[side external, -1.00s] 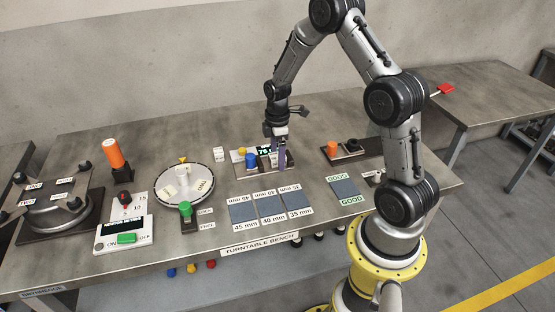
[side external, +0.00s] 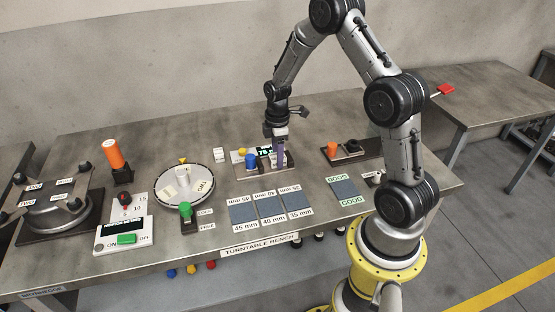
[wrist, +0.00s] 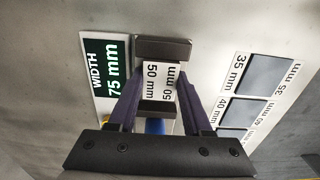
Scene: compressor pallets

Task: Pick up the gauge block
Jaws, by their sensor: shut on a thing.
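The gauge block (wrist: 160,82) is a white block labelled 50 mm, seen in the wrist view between my fingers. It sits between a dark jaw piece above it and another dark piece below it in that picture. My gripper (wrist: 162,88) has its two dark purple fingers on either side of the block and is shut on it. In the side view my gripper (side external: 278,163) points down at the measuring fixture, and its fingers largely hide the block. I cannot tell whether the block is clear of the fixture.
A display (wrist: 105,68) beside the block reads WIDTH 75 mm. A blue knob (side external: 251,161) stands just left of my gripper. Labelled dark pads (side external: 270,206) lie in front.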

